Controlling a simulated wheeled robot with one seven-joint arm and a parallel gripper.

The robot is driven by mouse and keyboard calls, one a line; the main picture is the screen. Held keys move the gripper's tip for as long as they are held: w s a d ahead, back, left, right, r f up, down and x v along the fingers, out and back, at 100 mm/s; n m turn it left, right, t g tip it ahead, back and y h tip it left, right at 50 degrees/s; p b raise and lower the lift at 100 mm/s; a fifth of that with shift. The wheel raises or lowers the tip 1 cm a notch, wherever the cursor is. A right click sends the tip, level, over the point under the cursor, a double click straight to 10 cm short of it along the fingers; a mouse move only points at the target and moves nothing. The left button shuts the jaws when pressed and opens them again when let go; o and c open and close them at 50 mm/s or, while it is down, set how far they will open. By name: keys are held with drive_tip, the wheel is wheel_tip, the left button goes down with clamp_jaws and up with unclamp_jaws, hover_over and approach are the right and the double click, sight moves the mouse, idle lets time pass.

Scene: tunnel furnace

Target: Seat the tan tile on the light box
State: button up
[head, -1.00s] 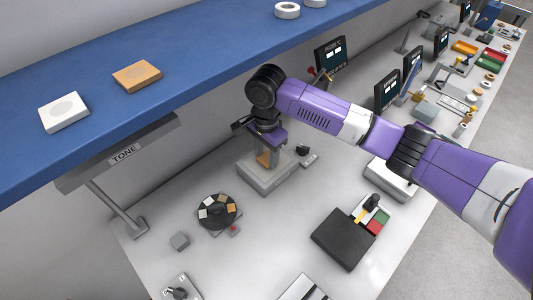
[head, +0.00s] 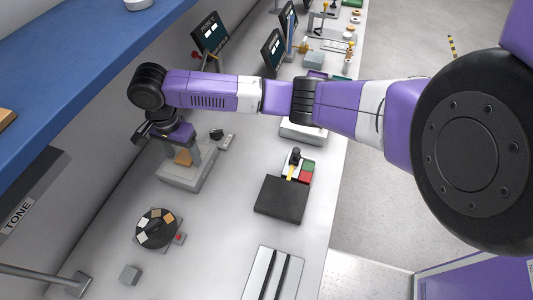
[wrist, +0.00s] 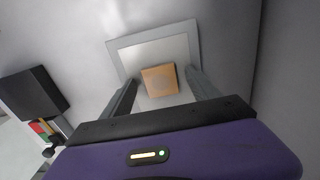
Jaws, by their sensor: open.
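The tan tile (head: 183,159) lies on the light box (head: 186,178), a low grey box with a pale top panel. In the wrist view the tile (wrist: 160,80) is a square with a faint round mark, resting over the lower part of the light box's pale panel (wrist: 125,57). It looks slightly turned against the panel's edges. My gripper (wrist: 163,77) points down over the box, its jaws open, one finger on each side of the tile. Gaps show between the fingers and the tile in the wrist view. The fingers partly hide the tile in the head view.
A black box (head: 281,199) with coloured pads is to the right. A blue shelf (head: 95,85) overhangs at left. Bare bench lies between the dial and black box.

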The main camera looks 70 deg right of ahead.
drive_tip(key=shift+r+p, duration=0.4)
drive_tip(key=shift+r, duration=1.15)
drive_tip(key=shift+d+f+b, duration=0.15)
drive_tip(key=shift+b, duration=0.65)
